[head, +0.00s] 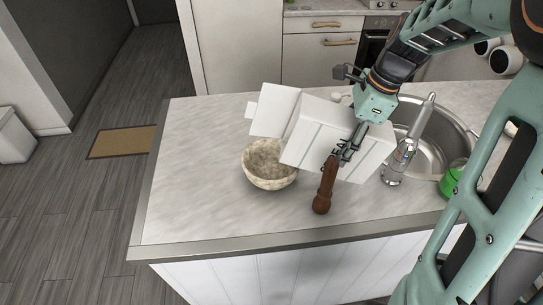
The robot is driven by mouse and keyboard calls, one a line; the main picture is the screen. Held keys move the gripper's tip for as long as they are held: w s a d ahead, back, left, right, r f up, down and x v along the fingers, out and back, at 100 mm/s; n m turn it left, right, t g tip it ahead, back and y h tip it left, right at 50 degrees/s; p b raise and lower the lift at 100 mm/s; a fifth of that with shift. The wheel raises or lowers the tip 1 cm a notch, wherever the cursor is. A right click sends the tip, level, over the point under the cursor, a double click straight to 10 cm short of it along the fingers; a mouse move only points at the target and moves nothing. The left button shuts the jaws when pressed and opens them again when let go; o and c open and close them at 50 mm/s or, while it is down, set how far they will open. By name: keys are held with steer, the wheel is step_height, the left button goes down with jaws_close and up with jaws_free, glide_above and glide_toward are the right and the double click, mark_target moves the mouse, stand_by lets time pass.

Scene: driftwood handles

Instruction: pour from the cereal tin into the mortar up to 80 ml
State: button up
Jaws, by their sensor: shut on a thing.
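The cereal tin (318,128) is a white box with faint stripes, tipped over to the left above the counter. Its lid flap (275,110) hangs open at the left end. My gripper (347,150) is shut on the tin at its right part. The mortar (268,166) is a speckled beige bowl standing upright on the counter, just below and left of the tin's open end. The tin hides part of the mortar's right rim. I cannot make out any stream falling or how full the mortar is.
A brown wooden turned object (325,187) is in front of the tin. A sink (420,118), a grey faucet (408,145) and a green bottle (453,178) are on the right. The counter (190,180) is clear to the left of the mortar.

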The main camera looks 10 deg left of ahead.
steer(key=shift+a+r+h+p, duration=0.5)
steer(key=shift+a+r+p, duration=0.15)
steer(key=shift+p, duration=0.3)
stand_by(0.7)
